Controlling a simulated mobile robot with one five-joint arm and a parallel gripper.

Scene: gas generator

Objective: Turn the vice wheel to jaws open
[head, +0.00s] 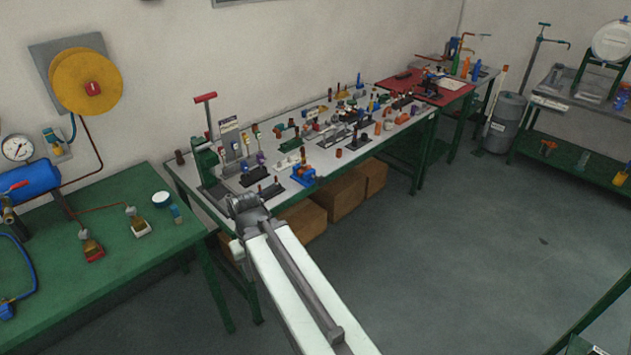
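A long grey workbench (350,157) holds many small tools and fittings. No vice wheel can be told for sure at this size. A small blue device with orange parts (303,175) sits at the bench's front edge and may be a vice. A green stand with a red T-handle (206,112) rises at the bench's left end. My arm reaches up from the bottom of the head view, and my gripper (245,204) is at the bench's front left edge, left of the blue device. Its fingers are too small and dark to tell whether they are open.
A green table (120,270) with a blue tank (32,182) and hoses stands at left. Cardboard boxes (342,194) sit under the bench. A red mat (440,88) lies at its far end. The grey floor (450,260) to the right is clear.

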